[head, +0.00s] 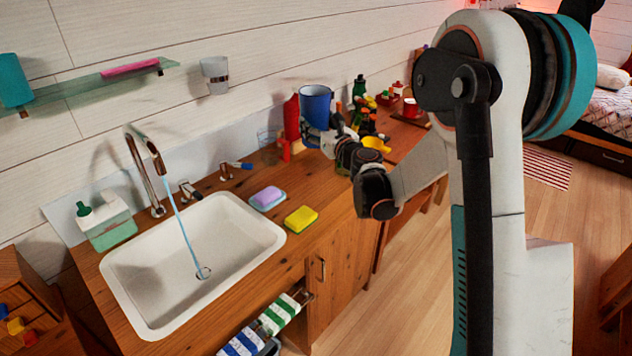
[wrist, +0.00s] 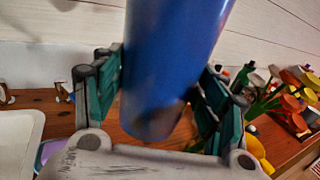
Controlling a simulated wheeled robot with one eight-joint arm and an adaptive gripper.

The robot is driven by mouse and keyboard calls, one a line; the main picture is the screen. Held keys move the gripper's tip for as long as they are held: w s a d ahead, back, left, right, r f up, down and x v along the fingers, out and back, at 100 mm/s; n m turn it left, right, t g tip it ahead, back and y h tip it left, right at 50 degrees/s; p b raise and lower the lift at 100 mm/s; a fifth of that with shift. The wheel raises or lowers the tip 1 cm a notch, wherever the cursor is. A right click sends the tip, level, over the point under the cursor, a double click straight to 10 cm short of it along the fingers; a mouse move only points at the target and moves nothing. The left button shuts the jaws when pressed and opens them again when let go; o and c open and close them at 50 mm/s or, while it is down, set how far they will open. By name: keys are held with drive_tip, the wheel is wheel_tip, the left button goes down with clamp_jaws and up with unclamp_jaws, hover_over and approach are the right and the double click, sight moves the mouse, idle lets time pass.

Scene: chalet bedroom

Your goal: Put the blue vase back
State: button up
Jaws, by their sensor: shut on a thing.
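The blue vase (head: 314,103) is a plain cylinder, held upright above the wooden counter near the wall in the head view. In the wrist view the blue vase (wrist: 170,65) fills the middle, with its lower end visible. My gripper (head: 322,135) is shut on the vase, low on its body. In the wrist view the green finger pads of my gripper (wrist: 160,100) lie on either side of it. Whether the vase's base touches anything is hidden in the head view.
A white sink (head: 240,240) with running water is at the left. A purple soap (head: 267,196) and yellow sponge (head: 301,219) lie beside the sink.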

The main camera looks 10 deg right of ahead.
drive_tip(key=shift+w+f, duration=0.2)
wheel_tip(320, 180, down, 20)
drive_tip(key=b, duration=0.7)
drive_tip(key=shift+r, duration=0.25)
drive_tip(key=o, duration=1.4)
drive_tip(key=shift+o, duration=0.2)
